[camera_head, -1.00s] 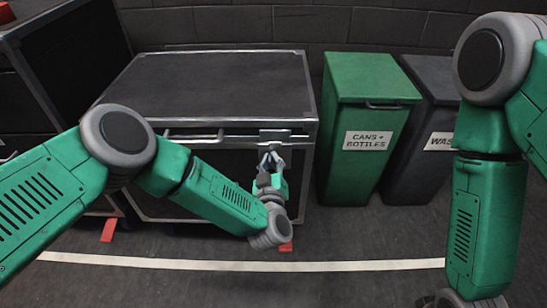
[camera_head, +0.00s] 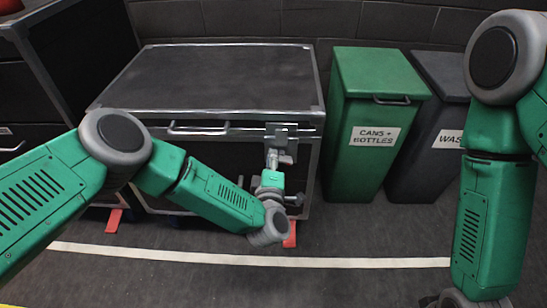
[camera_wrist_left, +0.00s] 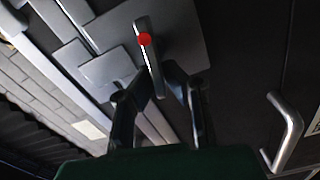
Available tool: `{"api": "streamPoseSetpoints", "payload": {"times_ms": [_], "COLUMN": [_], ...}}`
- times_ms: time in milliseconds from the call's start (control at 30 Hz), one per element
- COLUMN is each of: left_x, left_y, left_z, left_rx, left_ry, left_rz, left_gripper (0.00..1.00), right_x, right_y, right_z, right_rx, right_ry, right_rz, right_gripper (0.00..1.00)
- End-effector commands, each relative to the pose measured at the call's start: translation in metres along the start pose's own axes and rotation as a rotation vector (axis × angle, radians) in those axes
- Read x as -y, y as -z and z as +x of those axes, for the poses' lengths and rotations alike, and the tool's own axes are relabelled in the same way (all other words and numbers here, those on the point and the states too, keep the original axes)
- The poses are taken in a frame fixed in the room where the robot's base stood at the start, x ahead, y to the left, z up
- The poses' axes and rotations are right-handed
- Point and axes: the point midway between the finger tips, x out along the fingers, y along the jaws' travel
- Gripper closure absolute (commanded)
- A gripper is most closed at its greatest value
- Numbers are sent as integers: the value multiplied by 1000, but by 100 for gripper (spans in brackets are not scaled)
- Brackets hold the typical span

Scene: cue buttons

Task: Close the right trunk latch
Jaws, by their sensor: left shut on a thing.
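The trunk (camera_head: 220,80) is a black case with metal edges, its lid down. The right trunk latch (camera_head: 282,132) is a metal plate at the front right, under the lid edge. In the left wrist view, the latch lever (camera_wrist_left: 147,42) is a slim metal bar with a red dot, over its grey plate. My left gripper (camera_head: 276,160) is just below the latch in the head view. Its two dark fingers (camera_wrist_left: 158,82) are on either side of the lever's lower part and shut on it. Whether the latch is fastened cannot be told. My right gripper is out of view.
A metal handle (camera_head: 198,129) is on the trunk's front, left of the latch. A green bin (camera_head: 372,165) and a dark bin (camera_head: 418,170) stand to the right. Another black case (camera_head: 62,70) is on the left. A white line (camera_head: 180,257) crosses the clear floor in front.

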Motion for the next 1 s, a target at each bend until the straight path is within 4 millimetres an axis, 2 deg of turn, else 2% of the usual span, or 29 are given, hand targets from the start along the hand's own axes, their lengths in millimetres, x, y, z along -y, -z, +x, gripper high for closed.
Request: {"api": "streamPoseSetpoints", "payload": {"times_ms": [33,400,967,1000], "left_x": [9,12,13,14], "left_y": [-2,-3,-2,-2], "left_z": [-5,-5,-5,-5], "left_rx": [7,6,5,5], "left_ry": [15,16,18,18], "left_rz": [-30,-192,-221,-221], "left_gripper": [100,100,100,86], "right_x": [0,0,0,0], "right_y": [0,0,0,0], "right_z": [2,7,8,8], "right_rx": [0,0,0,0], "right_ry": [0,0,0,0], "right_rz": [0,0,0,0], "right_gripper": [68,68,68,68]}}
